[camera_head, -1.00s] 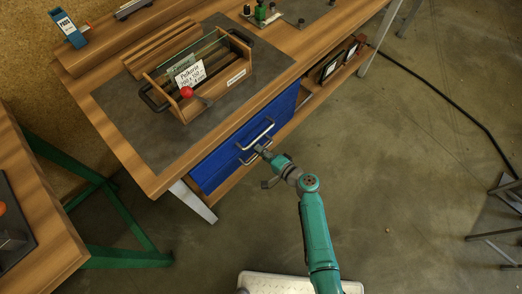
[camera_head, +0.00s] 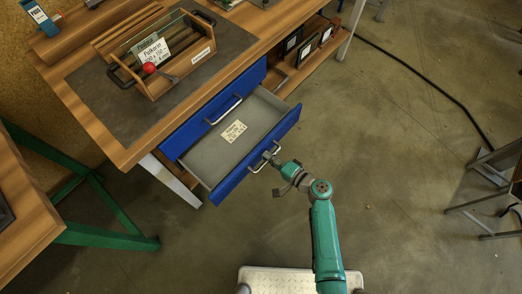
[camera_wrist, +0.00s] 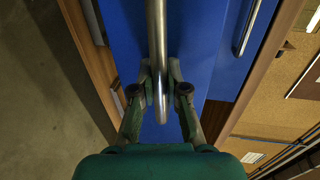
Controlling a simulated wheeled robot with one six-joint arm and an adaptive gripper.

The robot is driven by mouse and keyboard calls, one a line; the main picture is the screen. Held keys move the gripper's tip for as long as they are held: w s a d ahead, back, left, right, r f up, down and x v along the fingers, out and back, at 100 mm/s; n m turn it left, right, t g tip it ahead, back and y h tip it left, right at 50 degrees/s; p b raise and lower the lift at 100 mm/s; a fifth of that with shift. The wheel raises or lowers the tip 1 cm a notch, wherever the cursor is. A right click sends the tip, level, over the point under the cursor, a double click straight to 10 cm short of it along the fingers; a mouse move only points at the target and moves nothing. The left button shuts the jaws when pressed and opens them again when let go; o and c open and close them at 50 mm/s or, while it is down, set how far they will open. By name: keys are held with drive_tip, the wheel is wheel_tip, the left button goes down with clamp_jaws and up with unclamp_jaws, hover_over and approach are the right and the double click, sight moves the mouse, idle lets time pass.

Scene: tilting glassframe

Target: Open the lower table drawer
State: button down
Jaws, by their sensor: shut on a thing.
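The lower table drawer (camera_head: 203,170) is blue-fronted with a grey inside and stands pulled well out from the table. A paper label (camera_head: 233,131) lies on its otherwise bare floor. My gripper (camera_head: 268,158) is shut on the metal bar handle (camera_head: 257,168) of the lower drawer. In the wrist view my gripper (camera_wrist: 160,85) has one finger on each side of the handle bar (camera_wrist: 157,35), with the blue front behind it. The upper drawer (camera_head: 195,128) is closed, and its handle (camera_head: 224,111) shows above the open drawer.
The wooden table (camera_head: 122,156) carries a wooden tool tray (camera_head: 190,72) with a red ball (camera_head: 149,68). A shelf with framed pieces (camera_head: 308,46) is to the right of the drawers. A green-legged table (camera_head: 105,237) stands at the left.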

drive_tip(key=f+v, duration=0.2)
drive_tip(key=v, duration=0.7)
drive_tip(key=shift+s+d, duration=0.2)
drive_tip(key=shift+d, duration=0.1)
drive_tip(key=c, duration=1.2)
unclamp_jaws()
drive_tip(key=shift+d, duration=0.1)
drive_tip(key=shift+v, duration=5.9)
drive_tip(key=shift+f, duration=0.15)
